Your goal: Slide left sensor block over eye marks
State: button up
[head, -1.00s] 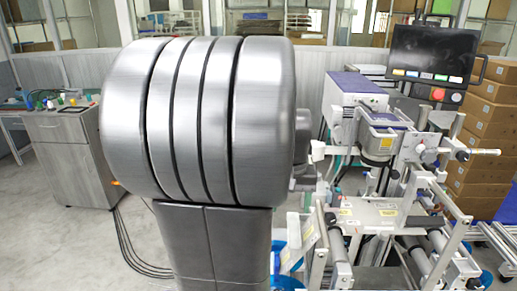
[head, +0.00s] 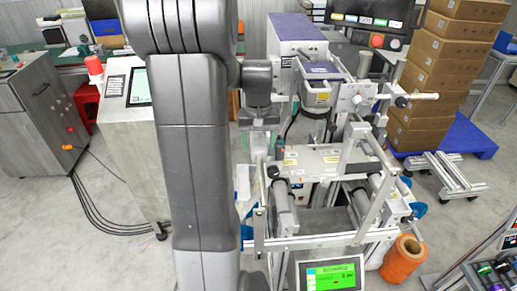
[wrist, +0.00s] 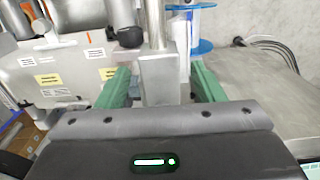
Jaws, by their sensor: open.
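My gripper (wrist: 161,72) shows in the wrist view with its two green fingers apart. A grey metal block (wrist: 161,80) on an upright rod sits between the fingers, with a visible gap on the left. I cannot tell whether it touches the right finger, or whether it is the left sensor block. In the head view my arm covers part of the machine, and the gripper end is small and unclear beside it. The machine's white plate (head: 312,160) carries small labels, with rollers in front. I cannot make out any eye marks.
A blue-flanged spool (wrist: 201,45) stands behind the block. A green-lit screen (head: 330,274) is at the machine's front, with an orange roll (head: 403,262) to its right. Stacked cartons (head: 430,85) stand at the back right. Cables lie on the floor at left.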

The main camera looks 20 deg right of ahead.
aim_at(259, 147)
jog(key=shift+f, duration=1.65)
